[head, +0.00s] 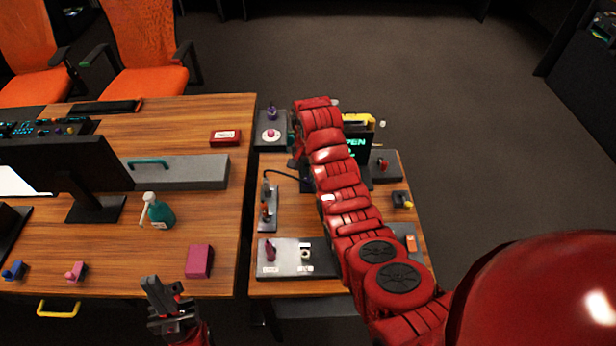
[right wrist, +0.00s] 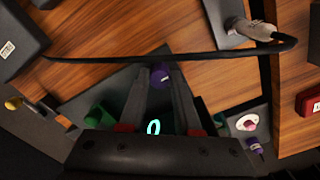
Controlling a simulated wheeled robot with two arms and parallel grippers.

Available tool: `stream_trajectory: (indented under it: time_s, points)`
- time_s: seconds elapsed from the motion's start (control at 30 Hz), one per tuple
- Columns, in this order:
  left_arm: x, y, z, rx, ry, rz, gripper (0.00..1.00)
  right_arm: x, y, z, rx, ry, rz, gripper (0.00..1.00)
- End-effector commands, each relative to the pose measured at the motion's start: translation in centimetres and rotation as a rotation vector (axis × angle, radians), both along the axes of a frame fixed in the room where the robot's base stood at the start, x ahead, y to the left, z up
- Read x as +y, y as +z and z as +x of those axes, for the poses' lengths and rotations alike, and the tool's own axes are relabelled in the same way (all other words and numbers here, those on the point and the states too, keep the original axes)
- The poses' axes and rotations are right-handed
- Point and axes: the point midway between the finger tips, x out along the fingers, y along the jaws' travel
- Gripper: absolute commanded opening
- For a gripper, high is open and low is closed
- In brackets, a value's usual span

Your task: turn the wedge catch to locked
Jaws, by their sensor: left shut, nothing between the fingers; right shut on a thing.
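My right gripper (right wrist: 161,82) is shut on a small purple piece (right wrist: 160,74) on a dark panel (right wrist: 112,88) in the right wrist view. Most of the piece is hidden between the fingers, so its wedge shape and angle cannot be told. A lit cyan character (right wrist: 153,127) shows behind the fingers. In the head view my right arm hides the gripper and the piece. A dark display (head: 357,150) beside the arm shows green letters, partly covered, ending in "PEN". My left gripper (head: 160,285) is shut and empty at the desk's front edge.
A dark cable (right wrist: 170,57) crosses above the fingertips. A plate with a pink button (head: 270,133) and a purple knob (head: 271,112) stands beyond the arm. A labelled plate (head: 285,259) with a dark pink piece lies nearer. A green bottle (head: 161,213) stands on the desk.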

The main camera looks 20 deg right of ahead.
Motion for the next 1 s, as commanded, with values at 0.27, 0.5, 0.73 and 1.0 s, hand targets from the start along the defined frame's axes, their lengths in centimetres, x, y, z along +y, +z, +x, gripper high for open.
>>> stream_trajectory:
  time_s: [0.27,0.5,0.73,1.0]
  points:
    - [0.0,0.0,0.0,0.0,0.0,0.0,0.0,0.0,-0.1,-0.1,0.004,-0.003,0.0,0.0]
    - [0.0,0.0,0.0,0.0,0.0,0.0,0.0,0.0,-0.1,-0.1,0.003,-0.002,0.0,0.59]
    - [0.0,0.0,0.0,0.0,0.0,0.0,0.0,0.0,-0.1,0.0,0.001,-0.002,0.0,0.62]
    - [0.0,1.2,0.0,0.0,0.0,0.0,0.0,0.1,2.4,0.1,-0.004,0.0,0.0,0.62]
